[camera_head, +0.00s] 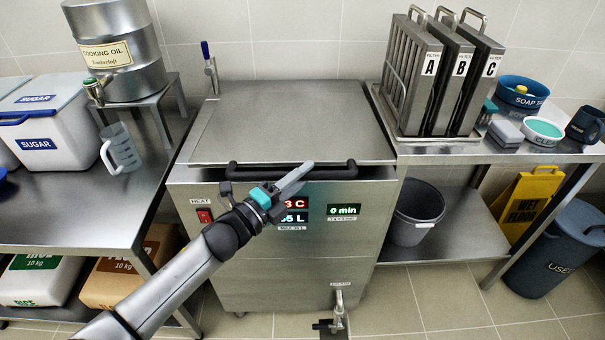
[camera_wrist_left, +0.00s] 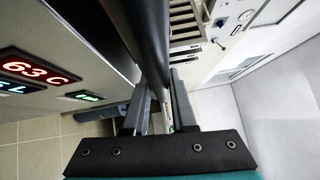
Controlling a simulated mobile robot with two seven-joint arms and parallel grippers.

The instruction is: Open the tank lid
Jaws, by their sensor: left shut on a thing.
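The steel tank (camera_head: 280,255) stands in the middle, with its flat lid (camera_head: 290,120) lying across the top. I cannot tell whether the lid is slightly raised at the front. A black bar handle (camera_head: 335,173) runs along the lid's front edge. In the left wrist view the black handle (camera_wrist_left: 149,35) passes between the two fingers of my left gripper (camera_wrist_left: 160,95). My right gripper is in neither view.
A rack of filters (camera_head: 440,75) and bowls stand on the right counter. A cooking oil drum (camera_head: 125,60), a sugar bin (camera_head: 55,115) and a clear jug (camera_head: 122,150) stand left. A small tap (camera_head: 209,68) rises behind the tank's left corner. A grey bucket (camera_head: 418,215) sits on the lower shelf.

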